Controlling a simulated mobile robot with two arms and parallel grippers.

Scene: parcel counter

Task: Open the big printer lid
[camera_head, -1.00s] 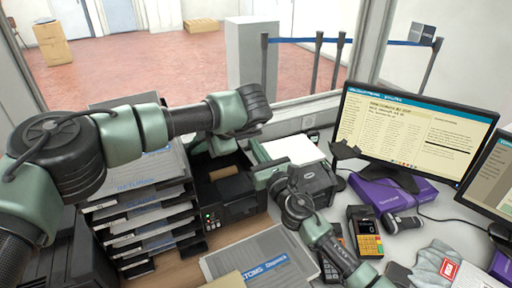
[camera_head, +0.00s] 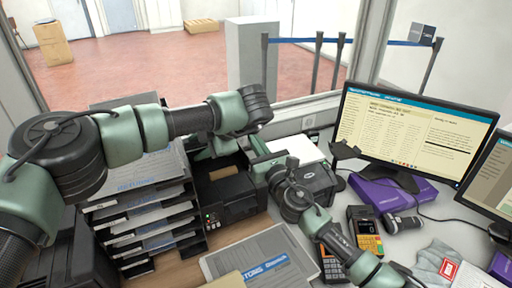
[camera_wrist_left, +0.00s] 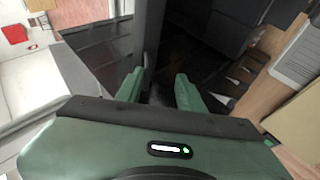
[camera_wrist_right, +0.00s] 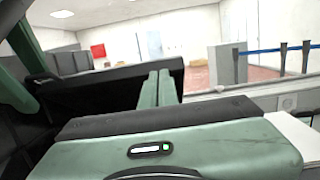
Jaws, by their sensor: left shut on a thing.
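The big printer (camera_head: 230,197) is a black box on the counter, right of the stacked trays, with a tan patch on top and small green lights in front. Its dark lid shows edge-on in the left wrist view (camera_wrist_left: 151,28) and as a raised, slanting slab in the right wrist view (camera_wrist_right: 100,88). My left gripper (camera_wrist_left: 157,84) has its fingers on either side of the lid's edge and is shut on it. My right gripper (camera_wrist_right: 157,88) has its fingers together beside the slab, with nothing visible between them. The left fingertips are mostly hidden in the head view.
The stacked paper trays (camera_head: 150,225) stand close on the left. A smaller dark printer (camera_head: 318,183) is on the right, near a monitor (camera_head: 415,130) and a card terminal (camera_head: 365,232). A grey folder (camera_head: 262,258) lies in front. The window is behind.

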